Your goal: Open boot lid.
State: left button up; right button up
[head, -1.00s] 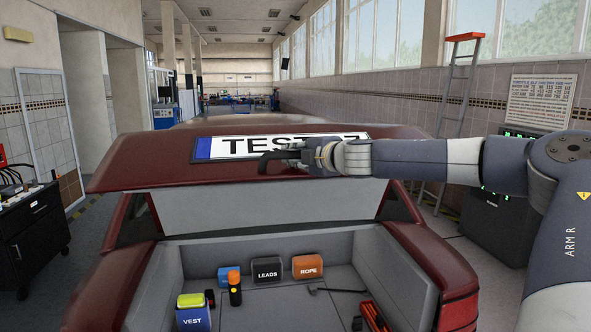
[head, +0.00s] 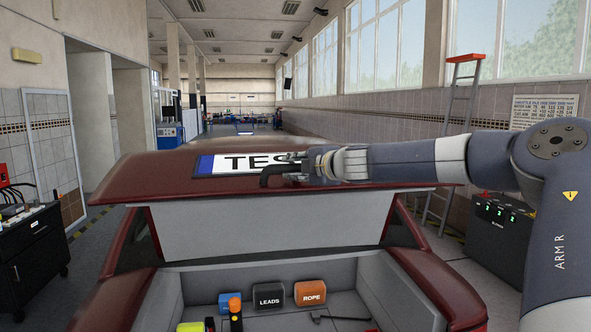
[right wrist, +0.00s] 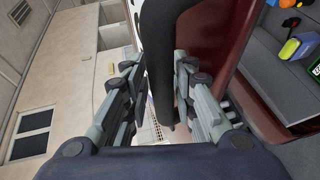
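The dark red boot lid (head: 140,180) is raised, with its pale grey inner panel (head: 250,228) showing above the open boot. It carries a number plate (head: 235,163) that my right arm partly covers. A black handle (head: 268,174) sits on the lid. My right gripper (head: 288,171) is at the handle, reaching in from the right. In the right wrist view its fingers (right wrist: 160,75) lie on both sides of the dark handle bar (right wrist: 159,40), close against it. My left gripper is not in view.
The boot holds a LEADS box (head: 269,295), a ROPE box (head: 310,294), an orange-black torch (head: 236,318) and other small items. A black cart (head: 35,255) stands left. A ladder (head: 455,130) and dark cabinet (head: 500,240) stand right.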

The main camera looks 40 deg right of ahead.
jog(key=shift+s, duration=0.1)
jog(key=shift+s+a+r, duration=0.15)
jog(key=shift+s, duration=0.35)
jog(key=v, duration=1.1)
